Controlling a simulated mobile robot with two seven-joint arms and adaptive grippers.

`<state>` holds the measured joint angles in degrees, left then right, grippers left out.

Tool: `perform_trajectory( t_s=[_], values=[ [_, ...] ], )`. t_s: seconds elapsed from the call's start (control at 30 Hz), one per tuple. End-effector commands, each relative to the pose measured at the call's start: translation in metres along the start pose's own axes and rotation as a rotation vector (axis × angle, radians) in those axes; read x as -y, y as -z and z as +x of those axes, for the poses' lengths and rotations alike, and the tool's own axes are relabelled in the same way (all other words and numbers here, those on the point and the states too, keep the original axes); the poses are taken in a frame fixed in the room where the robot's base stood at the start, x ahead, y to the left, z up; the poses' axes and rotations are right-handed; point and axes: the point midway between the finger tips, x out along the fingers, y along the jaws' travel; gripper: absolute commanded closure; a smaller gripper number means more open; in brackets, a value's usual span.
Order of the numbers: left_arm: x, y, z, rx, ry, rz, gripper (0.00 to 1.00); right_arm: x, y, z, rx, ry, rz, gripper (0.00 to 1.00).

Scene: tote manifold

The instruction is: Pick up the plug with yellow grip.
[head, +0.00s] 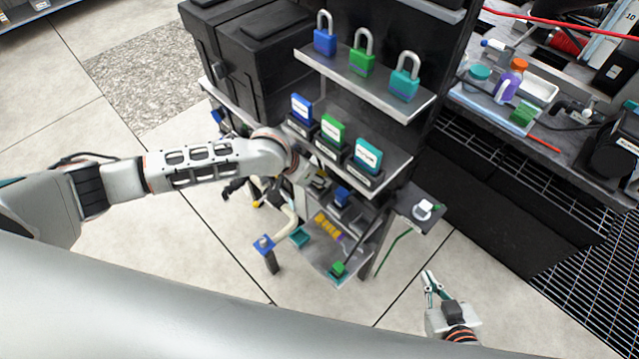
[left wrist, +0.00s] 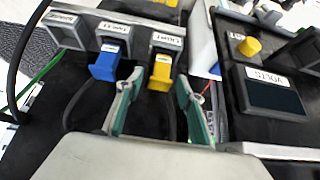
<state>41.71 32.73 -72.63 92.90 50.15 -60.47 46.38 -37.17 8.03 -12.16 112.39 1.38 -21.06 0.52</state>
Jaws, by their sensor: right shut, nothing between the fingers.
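The plug with yellow grip (left wrist: 160,72) sits in a grey labelled socket at the top middle of the left wrist view, with a dark cable hanging from it. My left gripper (left wrist: 158,84) is open, its two green-padded fingers pointing at the yellow plug from either side, with no clear contact. In the head view my left arm reaches to the rack, and its gripper is largely hidden by the shelves there. My right gripper (head: 430,281) is shut and empty, over the floor at the lower right.
A plug with blue grip (left wrist: 105,66) sits in the socket left of the yellow one. A box with a dark display marked VOLTS (left wrist: 277,92) and a yellow knob (left wrist: 249,46) stand at right. Shelves with padlocks (head: 362,60) overhang my left gripper.

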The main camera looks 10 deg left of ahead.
Motion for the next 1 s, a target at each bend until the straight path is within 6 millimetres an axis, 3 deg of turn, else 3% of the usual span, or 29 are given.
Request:
perform_trajectory(
  t_s=[0.3, 0.47, 1.0],
  values=[
    [0.0, 0.001, 0.005, -0.001, 0.001, 0.0, 0.62, 0.0, -0.002, 0.001, 0.001, 0.0, 0.0, 1.0],
    [0.001, 0.001, 0.005, -0.001, 0.001, 0.0, 1.0, 0.0, -0.002, 0.001, 0.001, 0.0, 0.0, 1.0],
    [0.001, 0.008, -0.004, -0.004, 0.001, 0.0, 1.0, 0.0, 0.002, -0.001, 0.0, 0.0, 0.0, 1.0]
  ],
)
